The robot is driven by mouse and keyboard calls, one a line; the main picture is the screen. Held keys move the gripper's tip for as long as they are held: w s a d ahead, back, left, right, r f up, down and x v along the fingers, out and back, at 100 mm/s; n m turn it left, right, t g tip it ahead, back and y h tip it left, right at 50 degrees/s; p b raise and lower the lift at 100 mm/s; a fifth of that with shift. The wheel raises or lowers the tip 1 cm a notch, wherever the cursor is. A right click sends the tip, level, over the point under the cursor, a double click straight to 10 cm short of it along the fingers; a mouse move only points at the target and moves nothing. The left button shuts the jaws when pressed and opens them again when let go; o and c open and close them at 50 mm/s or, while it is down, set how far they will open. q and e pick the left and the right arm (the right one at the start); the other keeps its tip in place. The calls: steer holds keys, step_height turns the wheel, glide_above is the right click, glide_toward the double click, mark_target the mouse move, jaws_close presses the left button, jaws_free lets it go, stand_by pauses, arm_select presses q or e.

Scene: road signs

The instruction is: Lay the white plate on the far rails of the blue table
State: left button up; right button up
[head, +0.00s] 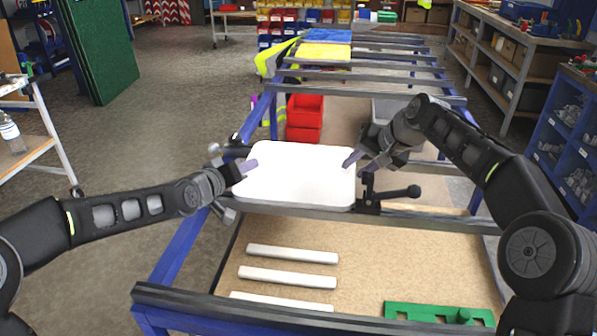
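The white plate (299,174) is a rounded rectangle lying flat over the near part of the blue table (180,240), by the dark rail in front of it. My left gripper (247,167) is at the plate's left edge, with a finger over its top. My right gripper (352,161) is at the plate's right edge, with a finger near or on its upper right side. Whether either gripper is closed on the plate cannot be made out. The far rails (370,75) cross the table's frame further back.
A dark clamp (385,193) sits on the rail right of the plate. Red bins (304,117) and a grey bin (388,112) are behind the plate. White bars (288,278) and a green piece (438,313) lie on the near board. Yellow and blue cloths (325,50) cover far rails.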

arm_select(q)
jaws_close()
arm_select(e)
jaws_close()
